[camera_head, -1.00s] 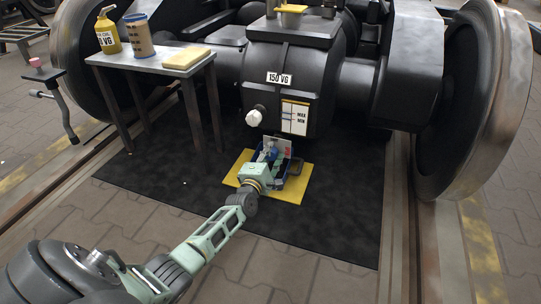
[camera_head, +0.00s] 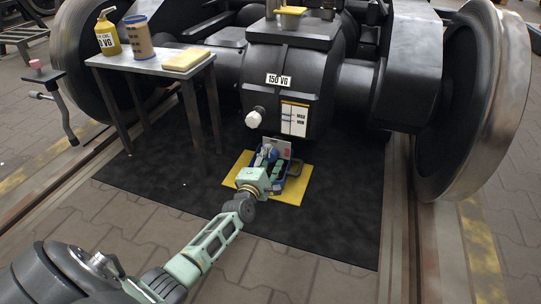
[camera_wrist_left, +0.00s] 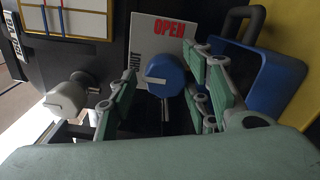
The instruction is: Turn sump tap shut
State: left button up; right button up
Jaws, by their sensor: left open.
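The sump tap is a round blue knob (camera_wrist_left: 165,75) with a pale bar across its face, in the left wrist view. Behind it is a white plate (camera_wrist_left: 150,36) with OPEN in red and SHUT in dark letters. My left gripper (camera_wrist_left: 160,98) is open, with one finger left of the knob and the other to its right. I cannot tell whether either finger touches it. In the head view my left gripper (camera_head: 271,168) is low under the black gearbox (camera_head: 296,75), and the white plate (camera_head: 276,143) shows just beyond it. My right gripper is not in view.
A blue tray (camera_wrist_left: 275,80) with a dark handle stands close right of the fingers. A white knob (camera_wrist_left: 66,97) sticks out at left. A yellow mat (camera_head: 291,194) lies below on black matting. A side table (camera_head: 150,62) holds an oil bottle, a can and a sponge-like block.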

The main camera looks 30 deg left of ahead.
pick_arm(q)
jog(key=v, duration=0.5)
jog(key=shift+s+d, duration=0.1)
jog(key=shift+s, duration=0.15)
dwell(0.3)
